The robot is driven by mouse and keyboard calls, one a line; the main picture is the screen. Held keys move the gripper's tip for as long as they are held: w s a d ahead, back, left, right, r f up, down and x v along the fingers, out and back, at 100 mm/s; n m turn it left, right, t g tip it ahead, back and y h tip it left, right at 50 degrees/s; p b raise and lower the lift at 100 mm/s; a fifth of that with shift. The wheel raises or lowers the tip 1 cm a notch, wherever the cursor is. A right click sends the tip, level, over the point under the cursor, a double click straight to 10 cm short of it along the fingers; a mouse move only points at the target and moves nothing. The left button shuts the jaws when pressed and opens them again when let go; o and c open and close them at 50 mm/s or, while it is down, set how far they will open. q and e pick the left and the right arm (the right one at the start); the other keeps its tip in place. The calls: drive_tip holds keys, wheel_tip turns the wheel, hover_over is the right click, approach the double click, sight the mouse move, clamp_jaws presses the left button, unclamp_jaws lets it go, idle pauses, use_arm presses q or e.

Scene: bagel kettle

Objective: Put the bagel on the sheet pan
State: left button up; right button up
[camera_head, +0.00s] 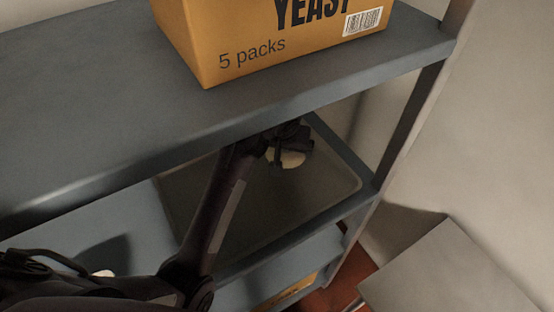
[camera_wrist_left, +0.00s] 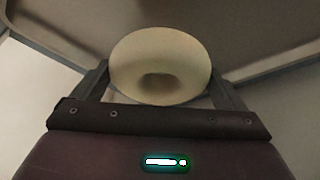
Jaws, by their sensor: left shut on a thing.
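The bagel (camera_head: 292,159) is pale and round, partly hidden by my left gripper (camera_head: 284,142) in the head view. In the left wrist view the bagel (camera_wrist_left: 160,45), with its hole facing the camera, sits between the two fingers of my left gripper (camera_wrist_left: 165,85), which is shut on it. The sheet pan (camera_head: 265,205) is a grey, rimmed tray on the shelf below the top one. The bagel appears over the far right part of the pan; I cannot tell whether it touches it. The sheet pan (camera_wrist_left: 270,25) also shows behind the bagel in the wrist view. My right gripper is not seen.
The upper shelf (camera_head: 120,110) overhangs the pan's back part, with a yellow yeast box (camera_head: 225,60) on it. A shelf post (camera_head: 410,120) stands at the right. Another box (camera_head: 290,292) shows low down. A grey surface (camera_head: 450,270) is at the lower right.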

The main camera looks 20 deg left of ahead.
sight(284, 170)
use_arm(q)
drive_tip(key=shift+s+f, duration=0.15)
drive_tip(key=shift+f, duration=0.75)
drive_tip(key=f, duration=0.2)
drive_tip(key=f+p, duration=0.1)
drive_tip(key=f, duration=0.1)
drive_tip(key=shift+w, duration=0.3)
drive_tip(key=shift+f, duration=0.15)
drive_tip(key=o, duration=0.8)
drive_tip(key=shift+c, duration=0.2)
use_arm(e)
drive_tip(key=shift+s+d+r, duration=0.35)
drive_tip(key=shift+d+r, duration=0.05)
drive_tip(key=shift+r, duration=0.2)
